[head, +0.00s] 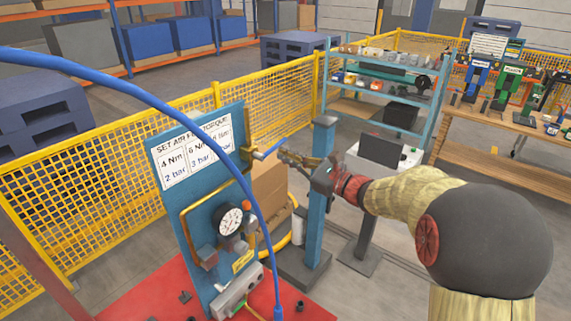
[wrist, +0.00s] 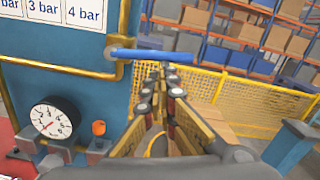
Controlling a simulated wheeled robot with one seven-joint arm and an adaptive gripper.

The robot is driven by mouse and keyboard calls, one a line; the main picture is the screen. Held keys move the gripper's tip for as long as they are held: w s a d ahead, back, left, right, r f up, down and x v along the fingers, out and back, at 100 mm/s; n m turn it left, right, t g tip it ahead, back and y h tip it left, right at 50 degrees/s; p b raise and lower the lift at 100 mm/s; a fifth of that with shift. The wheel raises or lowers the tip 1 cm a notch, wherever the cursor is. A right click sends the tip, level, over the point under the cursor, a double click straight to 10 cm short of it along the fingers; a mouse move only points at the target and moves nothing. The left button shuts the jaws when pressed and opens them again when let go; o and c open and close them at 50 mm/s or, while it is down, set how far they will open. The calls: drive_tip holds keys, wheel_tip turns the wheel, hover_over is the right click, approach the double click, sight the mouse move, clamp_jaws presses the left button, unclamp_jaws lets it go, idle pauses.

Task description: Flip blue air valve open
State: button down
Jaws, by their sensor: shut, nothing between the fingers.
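The blue air valve handle (head: 268,150) sticks out to the right from the brass pipe at the upper right edge of the blue panel (head: 172,205). In the wrist view the handle (wrist: 155,55) lies nearly level across the picture. My gripper (head: 284,154) is shut and empty, close to the handle's free right end in the head view. In the wrist view my fingertips (wrist: 166,67) show just below the handle's middle. I cannot tell whether they touch it.
A pressure gauge (head: 229,219) and a pressure chart (head: 190,152) are on the panel. A blue hose (head: 205,132) arcs across the head view. A blue post (head: 319,190) stands right of the panel, with cardboard boxes (head: 271,190) behind. Yellow mesh fencing (head: 85,170) runs behind.

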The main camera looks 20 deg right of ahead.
sight(282, 140)
drive_tip(key=r+n+b, duration=0.2)
drive_tip(key=n+b, duration=0.2)
drive_tip(key=b, duration=0.1)
drive_tip(key=a+r+n+b, duration=0.1)
drive_tip(key=r+n+b, duration=0.1)
drive_tip(key=n+b, duration=0.2)
drive_tip(key=s+r+n+b, duration=0.1)
drive_tip(key=n+b, duration=0.3)
drive_tip(key=b, duration=0.4)
drive_tip(key=shift+a+r+n+g, duration=0.3)
drive_tip(key=shift+r+n, duration=0.1)
drive_tip(key=shift+r, duration=0.35)
drive_tip(key=n+b, duration=0.1)
drive_tip(key=r+n+b, duration=0.1)
drive_tip(key=b, duration=0.1)
drive_tip(key=s+a+n+b, duration=0.1)
drive_tip(key=shift+a+r+b, duration=0.1)
drive_tip(key=shift+r+b, duration=0.2)
drive_tip(key=shift+b, duration=0.05)
drive_tip(key=shift+n, duration=0.3)
